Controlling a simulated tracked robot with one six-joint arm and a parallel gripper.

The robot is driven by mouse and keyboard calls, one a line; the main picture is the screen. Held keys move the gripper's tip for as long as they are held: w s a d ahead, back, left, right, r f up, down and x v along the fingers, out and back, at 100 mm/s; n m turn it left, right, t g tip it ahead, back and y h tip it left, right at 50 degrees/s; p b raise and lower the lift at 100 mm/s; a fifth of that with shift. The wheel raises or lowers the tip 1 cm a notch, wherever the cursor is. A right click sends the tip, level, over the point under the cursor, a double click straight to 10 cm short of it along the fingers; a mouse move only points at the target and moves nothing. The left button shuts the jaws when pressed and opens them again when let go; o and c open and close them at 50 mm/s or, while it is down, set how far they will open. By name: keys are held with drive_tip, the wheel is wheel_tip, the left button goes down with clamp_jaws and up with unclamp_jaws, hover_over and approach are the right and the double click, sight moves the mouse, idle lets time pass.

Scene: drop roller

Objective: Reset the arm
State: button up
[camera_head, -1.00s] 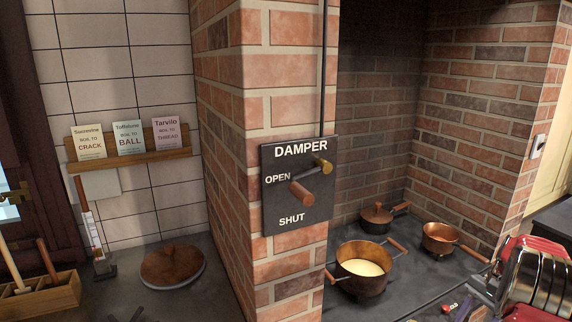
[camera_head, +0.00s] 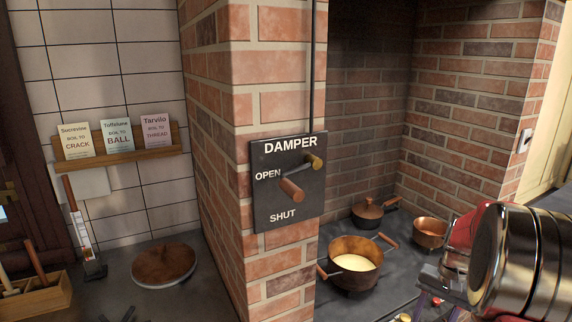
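My arm comes in from the right edge, with red covers and large chrome rings. My gripper (camera_head: 432,288) is at the lower right, a dark part partly hidden by the arm's own links. Its fingers are too small and covered to tell whether they are open or shut. It shows in front of the dark hearth top, right of a copper pot (camera_head: 353,262) of pale yellow contents.
A DAMPER plate (camera_head: 288,182) with a wooden-handled lever is on the brick pillar (camera_head: 265,90). A lidded pan (camera_head: 369,213) and a copper pan (camera_head: 430,233) stand behind. A round lid (camera_head: 163,264) lies left, below a card rack (camera_head: 118,160).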

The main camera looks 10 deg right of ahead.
drive_tip(key=s+a+r+n+t, duration=0.2)
drive_tip(key=s+a+r+n, duration=0.1)
drive_tip(key=a, duration=0.7)
drive_tip(key=s+a+r+n+t+h, duration=0.1)
drive_tip(key=s+a+r, duration=0.4)
drive_tip(key=a, duration=0.5)
drive_tip(key=s+a+r+n+t, duration=0.3)
drive_tip(key=a+r, duration=0.4)
drive_tip(key=a, duration=0.3)
drive_tip(key=s+n, duration=0.1)
drive_tip(key=n, duration=0.1)
drive_tip(key=shift+n+h, duration=0.3)
drive_tip(key=shift+n, duration=0.1)
drive_tip(key=shift+a, duration=0.1)
